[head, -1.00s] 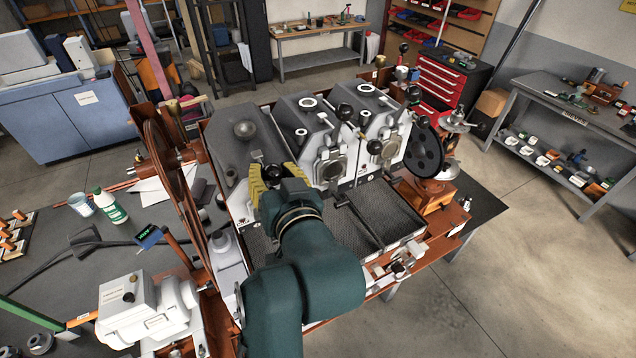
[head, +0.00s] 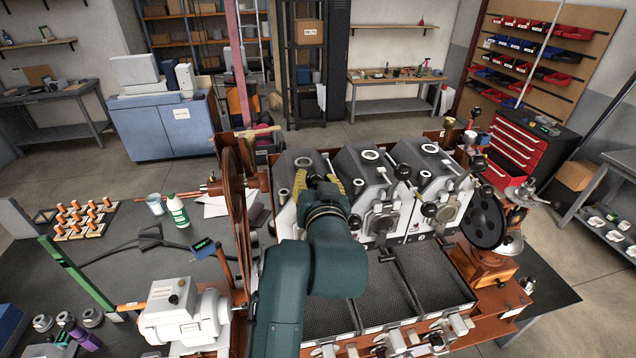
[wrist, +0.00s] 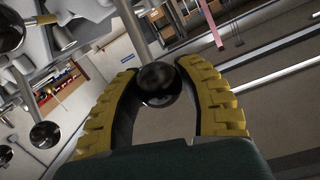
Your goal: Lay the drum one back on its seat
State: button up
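Drum one is the leftmost of three roaster drums; its dark grey housing (head: 290,167) shows a ring opening on top in the head view. My arm and gripper hide its front, so I cannot tell whether it rests fully on its seat. My gripper (head: 318,180) is at its front right. In the wrist view, my gripper's yellow fingers (wrist: 158,88) close on both sides of a round black knob (wrist: 158,82) on a metal rod. The second drum (head: 366,178) and third drum (head: 430,180) stand to the right, with paler fronts.
Mesh cooling trays (head: 430,275) lie in front of the drums. A large brown wheel (head: 232,200) stands close on the left, and a black disc (head: 483,220) on the right. Black-knobbed levers project between the drums. A white motor unit (head: 190,312) is at front left.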

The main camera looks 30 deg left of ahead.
jog(key=o, duration=0.5)
jog(key=shift+r, duration=0.6)
jog(key=shift+o, duration=0.2)
jog(key=shift+f, duration=0.3)
jog(key=shift+s+d, duration=0.1)
jog(key=shift+s, duration=0.05)
jog(key=v, duration=1.1)
jog(key=shift+s+d, duration=0.2)
jog(key=shift+s, duration=0.1)
jog(key=shift+r, duration=0.1)
